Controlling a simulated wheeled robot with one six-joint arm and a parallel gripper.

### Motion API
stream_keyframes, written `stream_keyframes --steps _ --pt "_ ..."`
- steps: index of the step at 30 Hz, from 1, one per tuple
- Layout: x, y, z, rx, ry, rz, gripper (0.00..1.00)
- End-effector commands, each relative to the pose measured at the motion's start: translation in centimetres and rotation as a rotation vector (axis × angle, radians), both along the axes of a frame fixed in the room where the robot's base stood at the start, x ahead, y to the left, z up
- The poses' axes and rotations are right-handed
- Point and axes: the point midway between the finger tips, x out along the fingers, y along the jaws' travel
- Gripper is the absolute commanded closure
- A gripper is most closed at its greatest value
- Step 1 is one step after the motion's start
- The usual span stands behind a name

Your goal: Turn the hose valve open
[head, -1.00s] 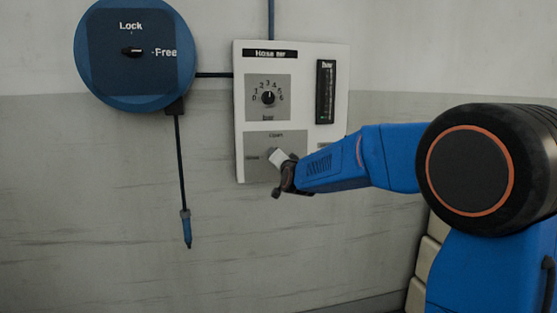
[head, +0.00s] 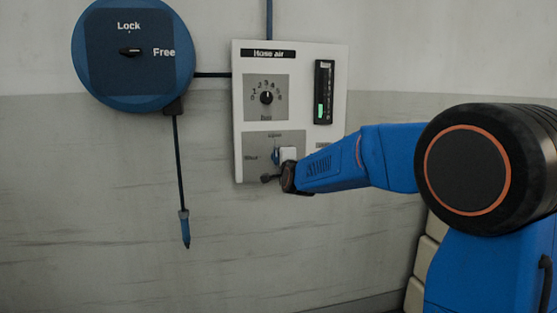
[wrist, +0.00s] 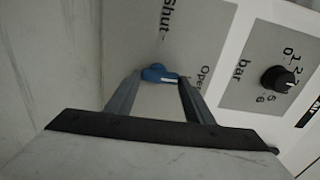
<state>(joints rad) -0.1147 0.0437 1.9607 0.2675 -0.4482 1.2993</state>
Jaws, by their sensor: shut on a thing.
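The blue hose valve handle (head: 276,156) sits on the lower grey plate (head: 256,143) of the white panel, between the side label "Shut" and the upper label "Open". In the head view it stands nearly upright, below "Open", partly hidden by my gripper (head: 281,160). In the wrist view the handle (wrist: 157,73) lies between the two fingertips of my gripper (wrist: 160,77), with its white mark towards the "Open" side. My gripper is shut on the handle.
Above the valve is a black pressure knob (head: 267,97) with a numbered dial. A gauge (head: 324,93) at the panel's upper right shows a green bar. A blue hose reel (head: 130,85) hangs at left, its hose (head: 180,165) dangling below.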

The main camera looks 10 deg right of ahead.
Motion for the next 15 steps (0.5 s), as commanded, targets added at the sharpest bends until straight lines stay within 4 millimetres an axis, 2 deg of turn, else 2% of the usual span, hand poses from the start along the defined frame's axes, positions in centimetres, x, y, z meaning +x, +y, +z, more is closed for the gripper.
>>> stream_keyframes --steps 15 --pt "-0.02 -0.07 -0.22 0.046 0.004 0.000 0.75"
